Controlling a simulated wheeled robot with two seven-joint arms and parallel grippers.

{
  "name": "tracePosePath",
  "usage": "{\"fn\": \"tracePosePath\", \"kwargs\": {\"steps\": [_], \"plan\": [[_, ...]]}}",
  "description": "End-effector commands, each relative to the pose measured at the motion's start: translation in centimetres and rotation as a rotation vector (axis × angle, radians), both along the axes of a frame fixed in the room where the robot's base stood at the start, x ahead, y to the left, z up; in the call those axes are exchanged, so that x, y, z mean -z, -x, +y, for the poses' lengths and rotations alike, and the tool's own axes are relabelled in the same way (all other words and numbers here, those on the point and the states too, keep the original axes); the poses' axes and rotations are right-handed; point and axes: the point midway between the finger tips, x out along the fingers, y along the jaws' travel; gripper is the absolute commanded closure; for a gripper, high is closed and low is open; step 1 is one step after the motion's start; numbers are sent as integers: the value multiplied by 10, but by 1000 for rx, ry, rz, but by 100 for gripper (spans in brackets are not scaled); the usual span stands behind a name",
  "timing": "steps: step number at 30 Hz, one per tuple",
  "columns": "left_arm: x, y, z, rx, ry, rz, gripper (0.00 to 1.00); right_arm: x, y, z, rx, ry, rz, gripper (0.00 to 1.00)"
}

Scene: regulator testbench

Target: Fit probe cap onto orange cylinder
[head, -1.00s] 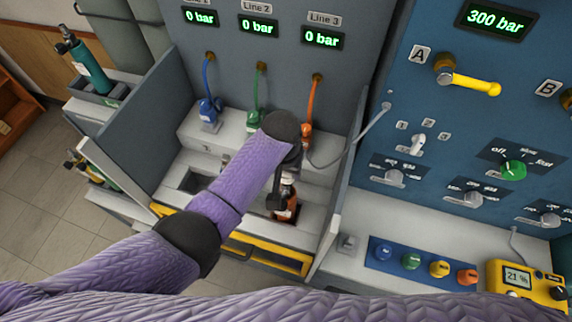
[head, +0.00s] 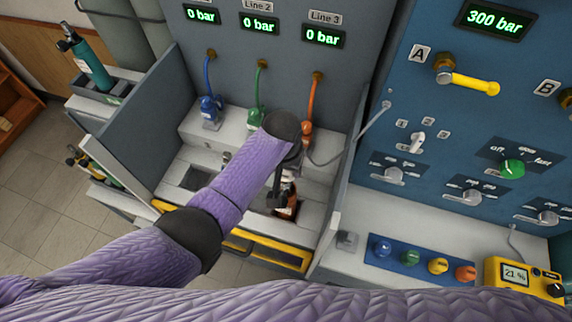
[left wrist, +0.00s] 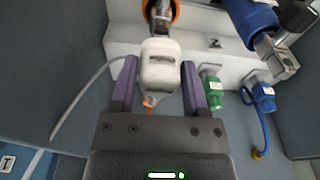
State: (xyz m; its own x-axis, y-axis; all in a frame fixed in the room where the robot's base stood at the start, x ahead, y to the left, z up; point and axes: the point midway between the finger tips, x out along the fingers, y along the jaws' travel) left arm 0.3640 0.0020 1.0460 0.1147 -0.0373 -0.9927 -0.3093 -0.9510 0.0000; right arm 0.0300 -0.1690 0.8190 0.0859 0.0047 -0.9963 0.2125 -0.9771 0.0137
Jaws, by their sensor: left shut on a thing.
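The white probe cap (left wrist: 160,68) sits between the two fingers of my left gripper (left wrist: 160,85), which is shut on it. In the left wrist view, the cap's far end meets a metal valve (left wrist: 160,22) on top of the orange cylinder (left wrist: 176,9). I cannot tell whether the cap is around the valve or just against it. In the head view, my left gripper (head: 284,192) is low over the orange cylinder (head: 287,211), which stands in a bench slot and is partly hidden by the gripper. My right gripper is not in view.
Blue (head: 210,108), green (head: 255,120) and orange (head: 306,133) connectors stand on the ledge behind. A blue cylinder (left wrist: 252,22) is beside the orange one. The probe's grey cable (head: 352,145) runs to the right panel. Grey side walls (head: 140,115) bound the bench.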

Motion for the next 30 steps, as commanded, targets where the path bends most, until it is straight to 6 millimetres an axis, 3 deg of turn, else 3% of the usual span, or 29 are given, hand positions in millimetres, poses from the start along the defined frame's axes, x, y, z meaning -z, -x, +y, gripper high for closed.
{"fn": "tracePosePath", "kwargs": {"steps": [30], "plan": [[16,0,0,0,0,0,100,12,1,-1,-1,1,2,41]]}}
